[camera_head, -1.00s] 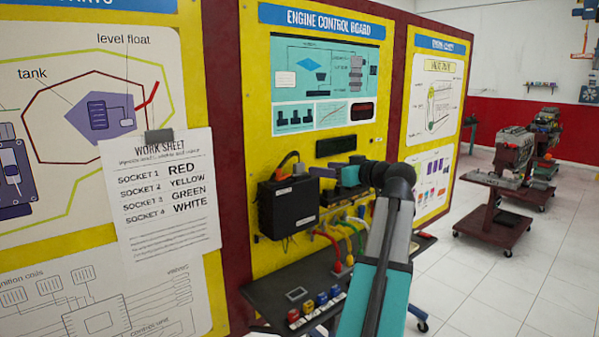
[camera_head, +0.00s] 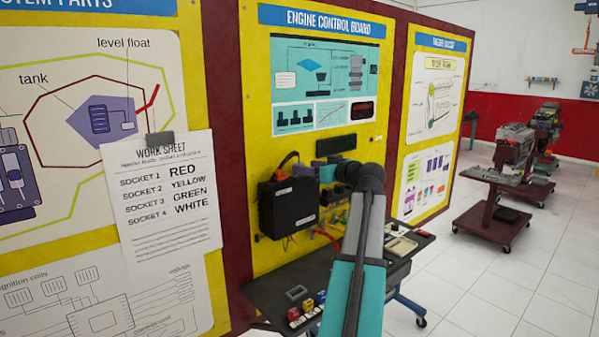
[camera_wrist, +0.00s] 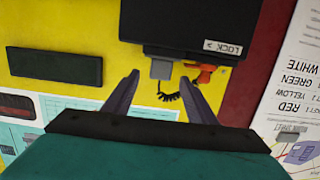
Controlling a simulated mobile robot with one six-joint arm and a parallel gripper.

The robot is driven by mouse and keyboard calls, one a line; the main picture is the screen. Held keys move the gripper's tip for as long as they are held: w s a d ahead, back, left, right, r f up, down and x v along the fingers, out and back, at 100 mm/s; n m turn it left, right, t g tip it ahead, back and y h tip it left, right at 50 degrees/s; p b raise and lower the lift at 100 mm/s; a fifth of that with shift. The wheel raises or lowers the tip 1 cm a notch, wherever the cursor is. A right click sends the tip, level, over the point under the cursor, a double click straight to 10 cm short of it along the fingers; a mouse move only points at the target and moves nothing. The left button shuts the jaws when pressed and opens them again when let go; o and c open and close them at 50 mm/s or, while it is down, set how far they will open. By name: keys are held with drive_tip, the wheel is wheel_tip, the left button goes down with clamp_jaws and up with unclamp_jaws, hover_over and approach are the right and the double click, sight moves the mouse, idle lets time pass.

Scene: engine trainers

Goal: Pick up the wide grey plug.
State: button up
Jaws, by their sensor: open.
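The wide grey plug (camera_wrist: 161,69) sits at the edge of a black box (camera_wrist: 190,24) in the wrist view, with a dark coiled cord beside it. The black box (camera_head: 287,208) hangs on the yellow board in the head view. My gripper (camera_wrist: 159,79) is open and empty, its two dark fingers on either side of the plug's line in the picture. I cannot tell whether the tips reach the plug in depth. In the head view my arm hides part of the board, and the plug is hard to make out near the gripper.
An orange part (camera_wrist: 203,75) is just right of the plug in the wrist view, close to the right finger. A dark display (camera_wrist: 54,66) is on the board. Below the box, a dark shelf (camera_head: 262,292) holds coloured parts (camera_head: 308,307). Cables hang under the box.

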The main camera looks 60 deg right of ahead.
sight(299, 163)
drive_tip(key=shift+w, duration=0.1)
drive_tip(key=shift+w+d+r+p, duration=0.1)
drive_tip(key=shift+w+d+p, duration=0.1)
drive_tip(key=shift+w+p, duration=0.3)
drive_tip(key=shift+w+d+p, duration=0.15)
drive_tip(key=shift+w+p, duration=0.2)
drive_tip(key=shift+w, duration=0.1)
drive_tip(key=shift+p+x, duration=0.65)
drive_tip(key=shift+x, duration=0.85)
drive_tip(key=shift+c, duration=0.3)
drive_tip(key=c, duration=1.1)
